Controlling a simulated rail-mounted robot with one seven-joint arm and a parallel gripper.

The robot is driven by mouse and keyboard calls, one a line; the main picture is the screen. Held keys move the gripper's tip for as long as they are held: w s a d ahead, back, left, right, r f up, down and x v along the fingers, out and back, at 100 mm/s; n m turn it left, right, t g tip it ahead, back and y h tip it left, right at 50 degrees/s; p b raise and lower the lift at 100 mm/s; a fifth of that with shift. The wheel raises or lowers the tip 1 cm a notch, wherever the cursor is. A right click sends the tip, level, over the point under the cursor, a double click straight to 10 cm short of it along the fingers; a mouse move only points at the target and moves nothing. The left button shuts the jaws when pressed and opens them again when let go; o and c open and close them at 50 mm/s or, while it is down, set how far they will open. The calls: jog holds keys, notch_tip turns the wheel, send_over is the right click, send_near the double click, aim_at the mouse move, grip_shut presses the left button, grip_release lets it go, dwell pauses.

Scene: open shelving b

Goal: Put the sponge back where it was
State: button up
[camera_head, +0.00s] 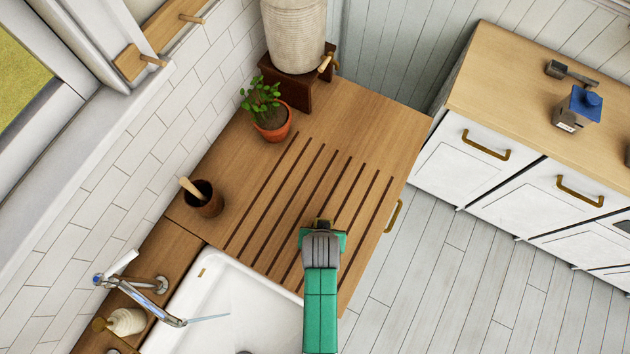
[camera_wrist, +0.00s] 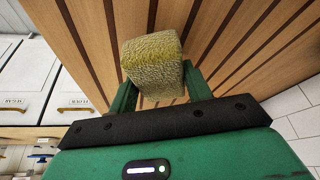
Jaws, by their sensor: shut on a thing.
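The sponge is a yellowish-green, rough block (camera_wrist: 152,62) between the two green fingers of my gripper (camera_wrist: 158,86) in the wrist view. The fingers are shut on its near part, and its far part sticks out beyond them. In the head view my gripper (camera_head: 322,238) is over the front right part of the grooved wooden drainboard (camera_head: 262,205). There the gripper mostly hides the sponge. I cannot tell whether the sponge touches the board.
A white sink (camera_head: 205,312) with a tap (camera_head: 145,285) lies to the lower left. A dark cup (camera_head: 205,203), a potted plant (camera_head: 270,117) and a large ribbed container (camera_head: 294,35) stand along the wall. The grooves behind my gripper are clear. A counter (camera_head: 500,75) is at right.

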jog(key=shift+w+a+f, duration=0.1)
jog(key=shift+w+a, duration=0.4)
jog(key=shift+a, duration=0.3)
jog(key=shift+w+a, duration=0.3)
jog(key=shift+a, duration=0.2)
jog(key=shift+d+f, duration=0.1)
jog(key=shift+f, duration=1.7)
jog(key=shift+f, duration=0.1)
jog(key=shift+f, duration=0.15)
jog(key=o, duration=0.9)
jog(key=shift+o, duration=0.2)
